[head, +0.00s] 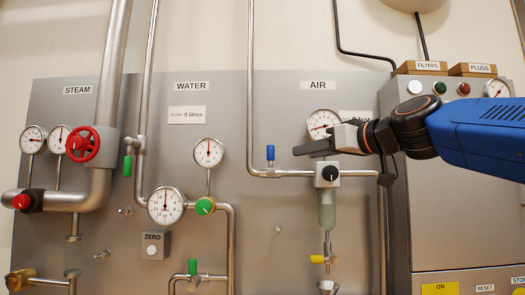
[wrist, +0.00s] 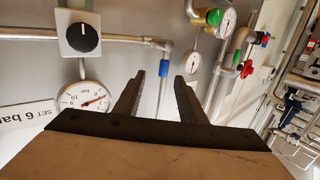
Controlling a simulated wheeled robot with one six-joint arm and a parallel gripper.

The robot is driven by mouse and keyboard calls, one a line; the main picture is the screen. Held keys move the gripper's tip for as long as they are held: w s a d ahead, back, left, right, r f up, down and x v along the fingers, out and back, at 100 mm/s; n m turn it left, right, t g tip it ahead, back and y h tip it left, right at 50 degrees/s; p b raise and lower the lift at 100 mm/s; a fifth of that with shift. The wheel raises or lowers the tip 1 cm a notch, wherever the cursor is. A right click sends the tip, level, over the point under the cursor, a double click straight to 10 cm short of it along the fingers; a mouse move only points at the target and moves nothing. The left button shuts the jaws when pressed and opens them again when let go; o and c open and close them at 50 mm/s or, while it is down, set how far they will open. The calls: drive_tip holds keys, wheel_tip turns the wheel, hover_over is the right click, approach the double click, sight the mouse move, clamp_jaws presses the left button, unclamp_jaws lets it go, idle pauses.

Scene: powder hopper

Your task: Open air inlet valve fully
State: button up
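The air inlet valve (head: 270,172) sits on the horizontal pipe under the AIR label. Its blue lever (head: 270,153) stands upright, at right angles to that pipe. My gripper (head: 298,149) is just right of the lever, with its fingers pointing left toward it. In the wrist view my gripper (wrist: 158,82) is open and empty. There the blue lever (wrist: 163,72) appears in the gap between the fingertips, beyond them. I cannot tell the exact distance, but no contact shows.
Right of the valve are a regulator with a black knob (head: 329,173) and a pressure gauge (head: 322,123), partly close behind my gripper. A vertical pipe (head: 250,90) rises left of the lever. The panel between this pipe and the water gauge (head: 208,152) is clear.

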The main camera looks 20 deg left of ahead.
sight(270, 162)
drive_tip(key=w+a+r, duration=0.1)
drive_tip(key=w+a, duration=0.4)
drive_tip(key=a, duration=0.3)
drive_tip(key=w+a+r+y, duration=0.1)
drive_tip(key=w+a, duration=0.4)
drive_tip(key=a, duration=0.2)
drive_tip(key=shift+a+r, duration=0.3)
drive_tip(key=shift+a, duration=0.1)
drive_tip(key=shift+c, duration=0.6)
clamp_jaws()
